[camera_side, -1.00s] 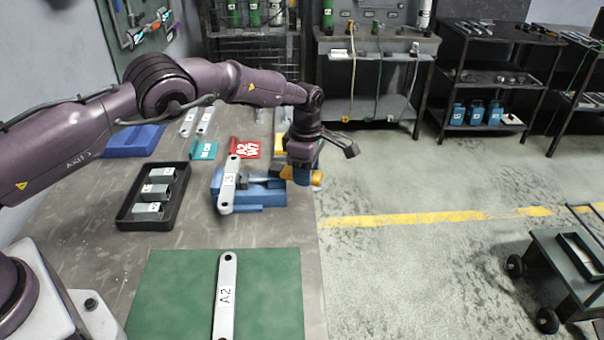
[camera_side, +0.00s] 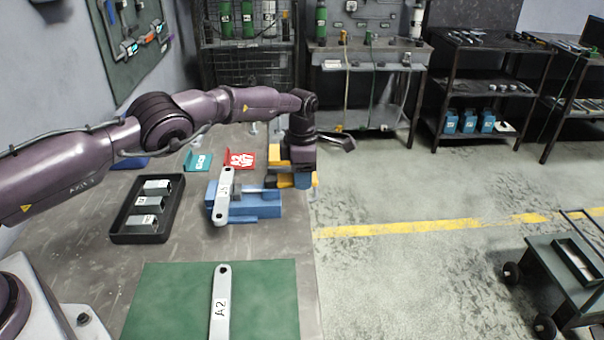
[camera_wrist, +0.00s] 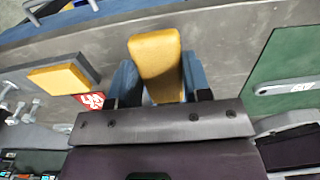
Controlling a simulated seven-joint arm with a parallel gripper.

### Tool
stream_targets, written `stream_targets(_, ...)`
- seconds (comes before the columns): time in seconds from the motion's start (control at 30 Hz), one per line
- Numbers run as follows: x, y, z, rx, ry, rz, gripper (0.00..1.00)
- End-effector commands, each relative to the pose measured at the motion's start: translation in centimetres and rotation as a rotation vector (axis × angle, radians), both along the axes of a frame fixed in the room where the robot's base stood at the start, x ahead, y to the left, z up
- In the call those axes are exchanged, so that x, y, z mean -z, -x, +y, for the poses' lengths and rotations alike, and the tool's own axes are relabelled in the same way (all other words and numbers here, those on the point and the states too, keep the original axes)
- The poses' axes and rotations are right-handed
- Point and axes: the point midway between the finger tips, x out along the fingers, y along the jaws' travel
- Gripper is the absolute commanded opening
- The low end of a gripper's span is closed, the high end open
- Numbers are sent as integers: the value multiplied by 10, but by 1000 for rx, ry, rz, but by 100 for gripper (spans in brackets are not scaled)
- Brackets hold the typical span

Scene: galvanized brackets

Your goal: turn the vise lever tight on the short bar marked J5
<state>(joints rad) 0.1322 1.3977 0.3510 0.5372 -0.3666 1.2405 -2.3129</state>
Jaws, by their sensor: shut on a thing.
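The short bar marked J5 (camera_side: 222,198) is a pale metal strip with a hole at its lower end. My gripper (camera_side: 304,180) is at the right of the vise, near the bench edge. In the wrist view its two blue fingers (camera_wrist: 160,85) are shut on the yellow lever handle (camera_wrist: 156,52), one finger on each side. In the side view the gripper hides part of the handle.
A green mat (camera_side: 160,300) with a bar marked A2 (camera_side: 220,305) lies in front. A black tray (camera_side: 120,237) of brackets is left of the vise. The bench's right edge is close to my gripper.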

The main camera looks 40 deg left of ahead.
Motion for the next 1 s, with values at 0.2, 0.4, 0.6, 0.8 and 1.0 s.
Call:
stream_targets(0.2, -2, -1, 1, -10, 1, -4, 49)
stream_targets(0.4, -1, -1, 1, -7, 0, -3, 70)
stream_targets(0.6, -2, 0, 1, -5, -1, -2, 70)
stream_targets(0.8, -26, -1, 1, -5, 0, -4, 70)
stream_targets(1.0, -71, -1, 1, -5, 1, -7, 70)
